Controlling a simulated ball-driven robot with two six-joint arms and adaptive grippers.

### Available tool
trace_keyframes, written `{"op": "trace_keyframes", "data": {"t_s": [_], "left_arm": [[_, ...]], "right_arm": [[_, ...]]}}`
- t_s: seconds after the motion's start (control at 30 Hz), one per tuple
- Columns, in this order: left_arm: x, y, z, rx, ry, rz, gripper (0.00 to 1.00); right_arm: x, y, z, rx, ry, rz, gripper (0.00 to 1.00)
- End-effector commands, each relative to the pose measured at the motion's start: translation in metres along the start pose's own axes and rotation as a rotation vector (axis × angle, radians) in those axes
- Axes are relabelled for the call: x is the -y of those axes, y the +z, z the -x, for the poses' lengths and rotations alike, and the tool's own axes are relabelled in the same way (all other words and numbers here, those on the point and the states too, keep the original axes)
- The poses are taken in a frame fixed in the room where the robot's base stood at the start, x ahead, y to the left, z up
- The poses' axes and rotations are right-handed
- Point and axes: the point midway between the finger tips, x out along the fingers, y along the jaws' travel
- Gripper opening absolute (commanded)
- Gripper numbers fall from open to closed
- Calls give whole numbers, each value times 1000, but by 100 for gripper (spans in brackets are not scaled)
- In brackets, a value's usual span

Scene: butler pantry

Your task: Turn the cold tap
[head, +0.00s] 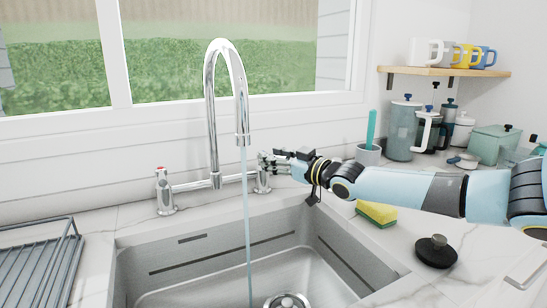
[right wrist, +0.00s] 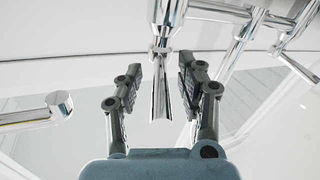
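The chrome cold tap (head: 263,182) stands to the right of the spout, on the counter behind the sink. My right gripper (head: 277,160) is at the top of this tap and partly covers it. In the right wrist view my gripper (right wrist: 158,75) is open, with a chrome lever (right wrist: 161,90) between its two fingers. Gaps show on both sides of the lever. The tap with a red mark (head: 164,190) stands left of the spout (head: 212,110). A stream of water (head: 247,220) runs from the spout into the sink. My left gripper is not in view.
The steel sink (head: 150,257) lies in front of the taps. A yellow-green sponge (head: 376,213) and a black round stopper (head: 436,252) lie right of it, below my right arm. A wire rack (head: 40,265) is at the left. Jars and a cup (head: 368,154) stand behind my arm.

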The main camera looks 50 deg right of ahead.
Motion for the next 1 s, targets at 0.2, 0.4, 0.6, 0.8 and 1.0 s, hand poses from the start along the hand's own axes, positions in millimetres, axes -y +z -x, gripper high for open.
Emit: {"op": "trace_keyframes", "data": {"t_s": [0.2,0.4,0.6,0.8,1.0], "left_arm": [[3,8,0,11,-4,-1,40],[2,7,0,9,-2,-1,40],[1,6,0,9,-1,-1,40],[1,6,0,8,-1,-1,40],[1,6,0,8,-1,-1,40]], "right_arm": [[0,-1,1,-2,-1,1,38],[0,-1,15,-2,-5,1,38],[1,0,44,2,-7,3,38],[1,1,82,6,-7,6,38],[0,1,108,3,-4,4,38]]}}
